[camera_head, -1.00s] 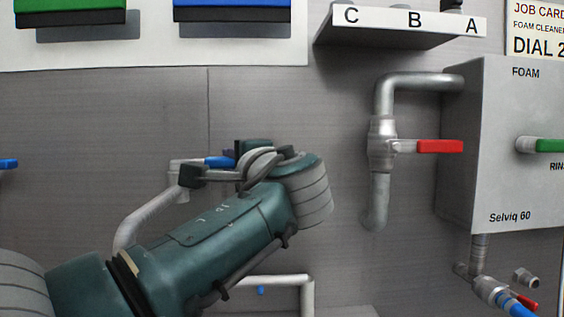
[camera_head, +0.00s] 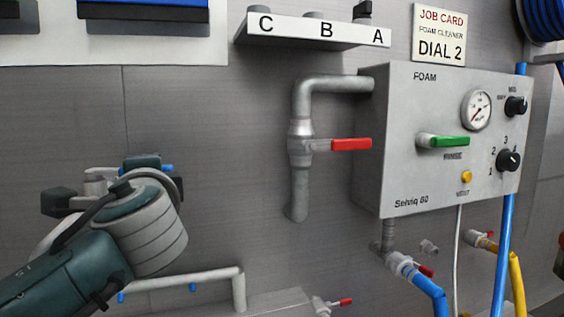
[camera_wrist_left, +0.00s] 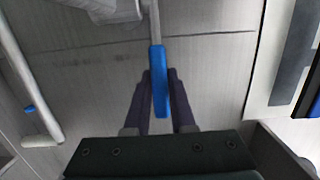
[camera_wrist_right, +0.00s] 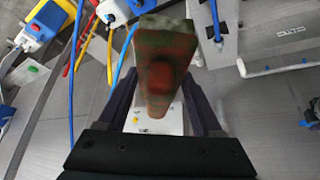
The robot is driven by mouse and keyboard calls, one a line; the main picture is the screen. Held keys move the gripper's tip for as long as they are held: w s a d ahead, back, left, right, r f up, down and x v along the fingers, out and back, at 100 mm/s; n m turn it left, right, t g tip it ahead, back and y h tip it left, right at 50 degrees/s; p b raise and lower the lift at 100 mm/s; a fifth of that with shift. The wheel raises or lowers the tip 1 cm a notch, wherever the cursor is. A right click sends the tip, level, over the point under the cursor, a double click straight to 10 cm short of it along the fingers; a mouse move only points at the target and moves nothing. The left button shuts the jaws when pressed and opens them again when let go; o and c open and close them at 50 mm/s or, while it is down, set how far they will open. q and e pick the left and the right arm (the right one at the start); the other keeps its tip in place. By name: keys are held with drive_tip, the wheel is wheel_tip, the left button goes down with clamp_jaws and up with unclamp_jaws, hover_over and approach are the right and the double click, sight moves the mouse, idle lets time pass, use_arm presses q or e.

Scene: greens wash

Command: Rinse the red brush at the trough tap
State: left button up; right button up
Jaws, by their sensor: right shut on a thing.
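The brush (camera_wrist_right: 165,60), red but smeared with greenish brown, is between the fingers of my right gripper (camera_wrist_right: 163,95) in the right wrist view, and the gripper is shut on it. The right gripper is outside the head view. My left gripper (camera_wrist_left: 160,85) is at a tap's blue lever (camera_wrist_left: 159,75), with a finger on either side and narrow gaps. The lever's tip (camera_head: 167,168) shows in the head view behind my left wrist, which hides most of that tap and the left fingers. A grey ledge (camera_head: 275,302), perhaps the trough, shows at the bottom.
A pipe with a red lever (camera_head: 350,144) runs from the grey foam box (camera_head: 400,150) on the wall. A shelf marked C, B, A (camera_head: 318,30) is above. A white pipe (camera_head: 190,279) runs low beside my left arm. Blue and yellow hoses (camera_head: 516,285) hang at the right.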

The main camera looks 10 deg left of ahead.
use_arm(q)
drive_tip(key=o, duration=0.4)
drive_tip(key=shift+o, duration=0.2)
use_arm(e)
drive_tip(key=shift+f+b, duration=0.9)
use_arm(q)
drive_tip(key=v, duration=1.2)
drive_tip(key=shift+s, duration=0.1)
drive_tip(key=shift+a, duration=0.1)
